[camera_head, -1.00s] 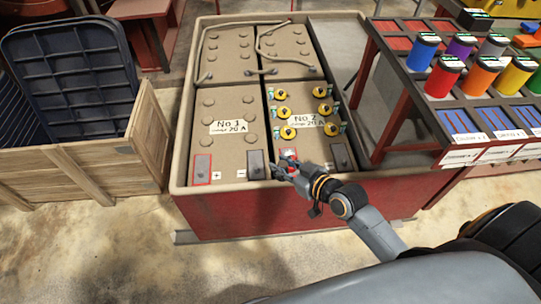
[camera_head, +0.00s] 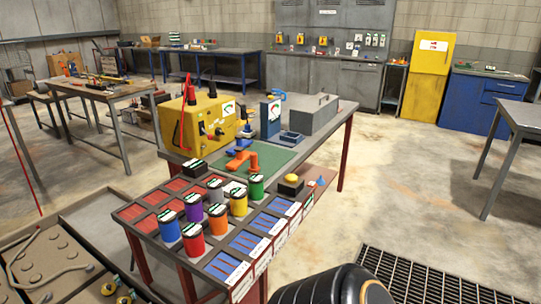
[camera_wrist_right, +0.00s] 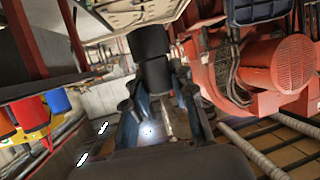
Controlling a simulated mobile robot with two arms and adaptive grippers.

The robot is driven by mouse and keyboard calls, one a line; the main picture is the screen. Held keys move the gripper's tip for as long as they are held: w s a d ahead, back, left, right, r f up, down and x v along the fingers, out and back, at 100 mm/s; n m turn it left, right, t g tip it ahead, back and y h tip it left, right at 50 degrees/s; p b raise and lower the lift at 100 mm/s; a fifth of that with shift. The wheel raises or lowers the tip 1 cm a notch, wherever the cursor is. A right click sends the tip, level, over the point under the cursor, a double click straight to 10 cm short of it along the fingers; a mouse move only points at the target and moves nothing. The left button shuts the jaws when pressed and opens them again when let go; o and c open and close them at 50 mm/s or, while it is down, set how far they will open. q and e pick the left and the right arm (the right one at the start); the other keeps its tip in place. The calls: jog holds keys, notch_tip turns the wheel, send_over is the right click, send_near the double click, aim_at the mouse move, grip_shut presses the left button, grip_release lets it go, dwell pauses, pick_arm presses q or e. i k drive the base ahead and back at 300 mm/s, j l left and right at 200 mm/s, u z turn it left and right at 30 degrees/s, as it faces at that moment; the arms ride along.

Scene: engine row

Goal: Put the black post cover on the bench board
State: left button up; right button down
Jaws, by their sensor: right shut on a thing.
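In the right wrist view my right gripper (camera_wrist_right: 156,92) is shut on a dark, roughly cylindrical thing, which appears to be the black post cover (camera_wrist_right: 153,73). Its lower part is partly hidden by the fingers. In the head view a flat green board (camera_head: 270,171) lies on the bench (camera_head: 341,116), behind the row of coloured pots. An orange tool-like piece (camera_head: 240,158) lies on the green board. Neither gripper shows in the head view.
Several coloured pots (camera_head: 193,243) and trays crowd the near end of the bench. A yellow box (camera_head: 193,127) and a grey case (camera_head: 310,114) stand at its back. The battery crate (camera_head: 82,283) is at lower left. A floor grating (camera_head: 425,275) lies right.

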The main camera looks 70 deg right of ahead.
aim_at(280, 154)
jog(key=l+z, duration=0.25)
jog(key=z, duration=0.15)
jog(key=l+z, duration=0.3)
jog(key=z, duration=0.15)
jog(key=l+z, duration=0.25)
jog(key=z, duration=0.15)
jog(key=i+l+z, duration=0.15)
jog(key=z, duration=0.3)
jog(key=i+l+z, duration=0.5)
jog(key=i+l+u, duration=0.1)
jog(key=l+u, duration=0.15)
jog(key=u, duration=0.15)
jog(key=i+l+u, duration=0.1)
jog(key=l+u, duration=0.15)
jog(key=u, duration=0.15)
jog(key=l+u, duration=0.25)
jog(key=u, duration=0.15)
